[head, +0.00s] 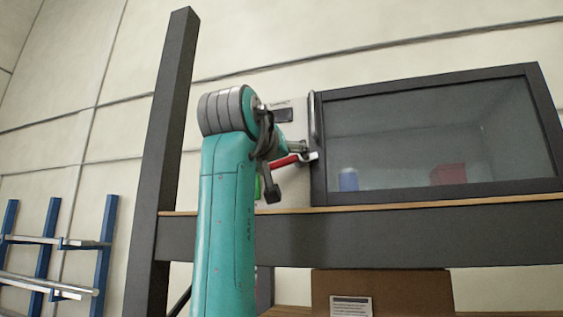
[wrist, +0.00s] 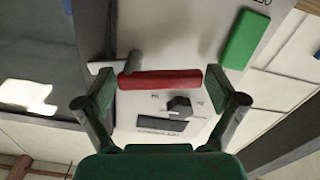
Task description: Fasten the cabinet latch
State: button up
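The latch has a red handle (wrist: 160,82), with a grey post and a pale bar at its door-side end. In the head view the red handle (head: 285,161) is beside the lower left edge of the cabinet's dark-framed glass door (head: 318,180). The door looks closed in its frame. My gripper (wrist: 160,92) is open, with one finger near each end of the red handle. I cannot tell whether either finger touches it. In the head view my arm partly hides the latch and panel.
A pale panel (wrist: 213,40) beside the door carries a green block (wrist: 246,39) and a dark knob (wrist: 179,106). A blue item (head: 348,180) and a red item (head: 448,174) stand behind the glass. A dark upright post (head: 165,130) and a shelf beam (head: 400,237) border the cabinet.

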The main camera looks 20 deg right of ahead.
jog(key=c, duration=0.7)
jog(key=shift+r+m, duration=0.2)
jog(key=shift+m, duration=0.6)
jog(key=shift+r+m, duration=0.2)
jog(key=shift+m, duration=0.6)
jog(key=shift+c, duration=0.2)
jog(key=o, duration=1.1)
jog(key=v, duration=1.2)
